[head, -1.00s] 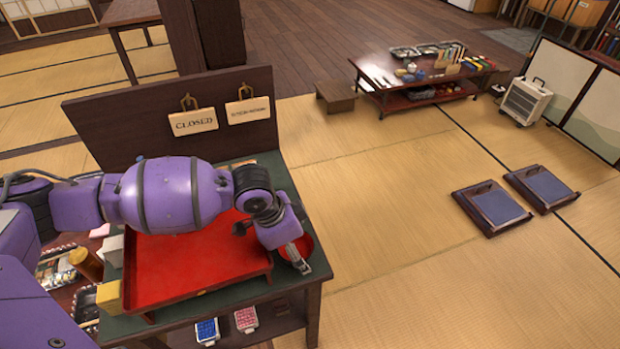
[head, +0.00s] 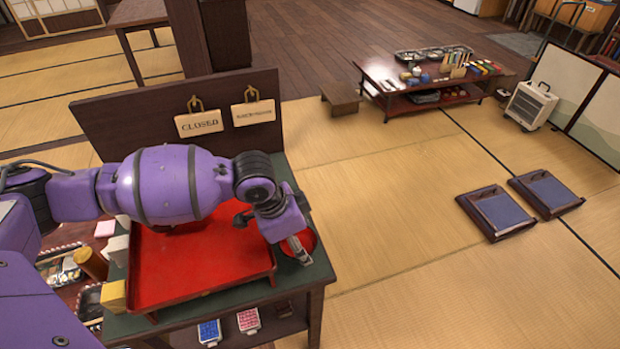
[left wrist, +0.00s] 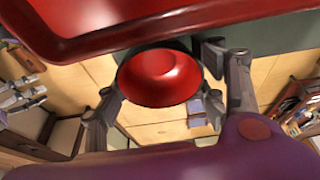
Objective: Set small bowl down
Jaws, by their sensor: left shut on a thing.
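The small red bowl (head: 312,240) is at the right end of the green-topped table (head: 312,272), just right of the red tray (head: 150,280). My left gripper (head: 298,250) is shut on the bowl and partly covers it in the head view. In the left wrist view the round bowl (left wrist: 160,78) sits between the gripper's two fingers (left wrist: 160,85), below the tray edge (left wrist: 120,42). I cannot tell whether the bowl touches the tabletop. A grey finger-like shape at the far left of the wrist view may be my right gripper (left wrist: 22,95).
A dark board with a CLOSED sign (head: 199,123) stands along the table's back. A yellow block (head: 113,296) is at the tray's left. Blue and pink boxes (head: 248,320) lie on the shelf below.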

